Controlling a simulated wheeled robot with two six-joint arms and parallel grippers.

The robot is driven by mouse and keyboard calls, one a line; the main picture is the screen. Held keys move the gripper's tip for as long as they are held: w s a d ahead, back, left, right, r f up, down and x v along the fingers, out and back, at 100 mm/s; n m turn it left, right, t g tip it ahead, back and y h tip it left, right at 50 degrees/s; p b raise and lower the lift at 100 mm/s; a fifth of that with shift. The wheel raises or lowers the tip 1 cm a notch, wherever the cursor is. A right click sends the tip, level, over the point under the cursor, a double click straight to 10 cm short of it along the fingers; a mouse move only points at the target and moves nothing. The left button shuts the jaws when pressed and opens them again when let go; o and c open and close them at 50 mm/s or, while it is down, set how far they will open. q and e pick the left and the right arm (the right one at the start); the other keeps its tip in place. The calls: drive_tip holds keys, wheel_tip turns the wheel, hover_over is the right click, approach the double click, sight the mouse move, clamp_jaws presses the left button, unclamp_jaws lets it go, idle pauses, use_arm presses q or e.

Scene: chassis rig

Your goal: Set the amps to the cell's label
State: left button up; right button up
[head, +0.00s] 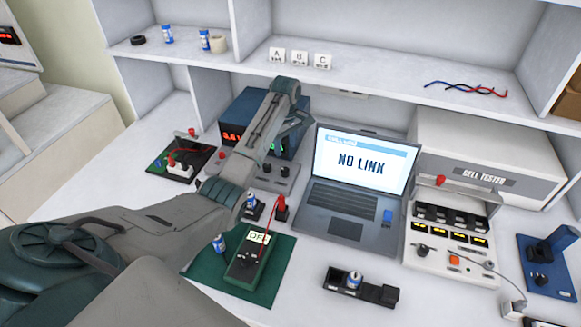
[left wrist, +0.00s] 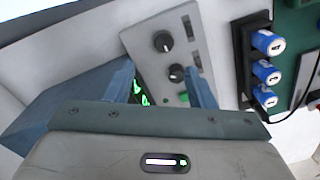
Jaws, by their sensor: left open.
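The power supply (head: 232,128) is a dark blue box with a red readout on its left and a green one on its right, partly hidden by my left arm. Its grey control panel (head: 262,180) has dark knobs; in the left wrist view, two knobs show, an upper (left wrist: 163,41) and a lower (left wrist: 176,73). My left gripper (head: 292,126) is over the supply's front. Its open fingers (left wrist: 162,80) straddle the view of the lower knob, with no contact seen. A blue-white cell (head: 354,280) sits in a black holder; its label is too small to read. My right gripper is not in view.
The laptop (head: 362,165) shows "NO LINK". The cell tester (head: 485,155) stands right. A meter (head: 245,265) lies on a green mat (head: 275,262), with a cell (head: 219,243) beside it. The shelf (head: 370,72) overhangs the back of the bench.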

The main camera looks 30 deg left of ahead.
sight(285, 169)
use_arm(q)
drive_tip(key=f, duration=0.1)
drive_tip(key=s+f+p, duration=0.1)
drive_tip(key=f, duration=0.1)
drive_tip(key=shift+s+d+f, duration=0.1)
drive_tip(key=shift+f, duration=0.2)
drive_tip(key=f, duration=0.3)
drive_tip(key=shift+w+f, duration=0.2)
wheel_tip(285, 169, down, 2)
drive_tip(key=shift+f+p, duration=0.25)
drive_tip(key=shift+p, duration=0.05)
drive_tip(key=shift+f, duration=0.1)
drive_tip(key=shift+c, duration=0.4)
drive_tip(key=c, duration=0.9)
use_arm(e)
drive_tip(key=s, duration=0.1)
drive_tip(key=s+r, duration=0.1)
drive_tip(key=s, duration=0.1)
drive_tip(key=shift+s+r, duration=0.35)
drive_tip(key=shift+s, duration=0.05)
